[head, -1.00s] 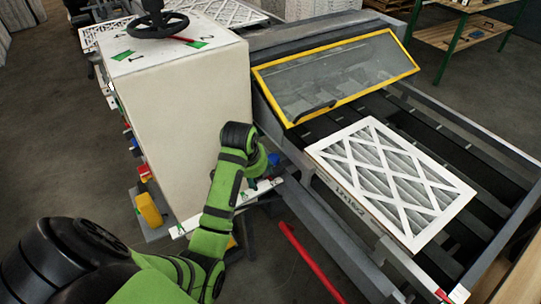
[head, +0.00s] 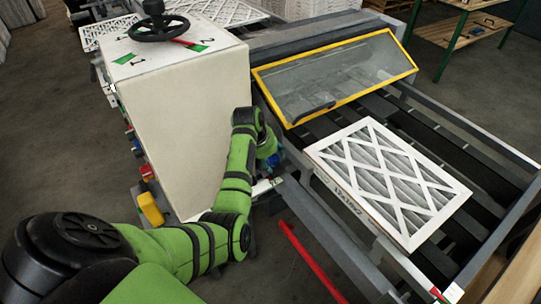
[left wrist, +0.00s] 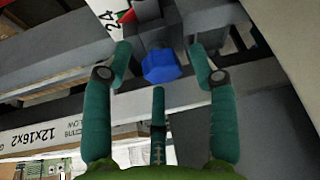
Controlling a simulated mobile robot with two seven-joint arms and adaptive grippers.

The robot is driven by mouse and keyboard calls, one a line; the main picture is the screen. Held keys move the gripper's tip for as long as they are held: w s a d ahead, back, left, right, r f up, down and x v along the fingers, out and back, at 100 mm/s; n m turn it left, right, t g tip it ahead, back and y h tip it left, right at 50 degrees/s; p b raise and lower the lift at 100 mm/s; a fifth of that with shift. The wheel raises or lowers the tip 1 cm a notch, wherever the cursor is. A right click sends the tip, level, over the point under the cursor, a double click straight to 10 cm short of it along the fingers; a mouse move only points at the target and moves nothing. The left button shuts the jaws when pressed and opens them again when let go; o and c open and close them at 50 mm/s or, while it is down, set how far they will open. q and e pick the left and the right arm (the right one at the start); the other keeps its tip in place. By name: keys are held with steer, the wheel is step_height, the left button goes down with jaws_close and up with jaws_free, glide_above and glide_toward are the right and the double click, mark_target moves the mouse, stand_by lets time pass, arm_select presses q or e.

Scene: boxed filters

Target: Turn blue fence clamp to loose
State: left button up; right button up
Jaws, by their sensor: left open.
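The blue fence clamp (left wrist: 162,66) shows in the left wrist view as a faceted blue knob on a grey block. My left gripper (left wrist: 160,50) is open, with teal fingers on the left and right of the knob and a third finger below it. The side fingers look apart from the knob. In the head view my green left arm (head: 235,185) reaches to the gap between the pale machine cabinet (head: 185,110) and the conveyor; its wrist mostly hides the gripper and the clamp. My right gripper is not in view.
A white pleated filter (head: 385,180) lies on the slatted conveyor at right. A yellow-framed clear guard (head: 335,75) stands behind it. A red bar (head: 310,262) lies low in front. A black handwheel (head: 158,25) tops the cabinet. A white scale marked 24 (left wrist: 105,15) is beside the clamp.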

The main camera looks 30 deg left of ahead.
arm_select(q)
steer(key=shift+c, duration=0.4)
steer(key=c, duration=1)
steer(key=shift+d+f, duration=0.1)
steer(key=shift+s+f, duration=0.1)
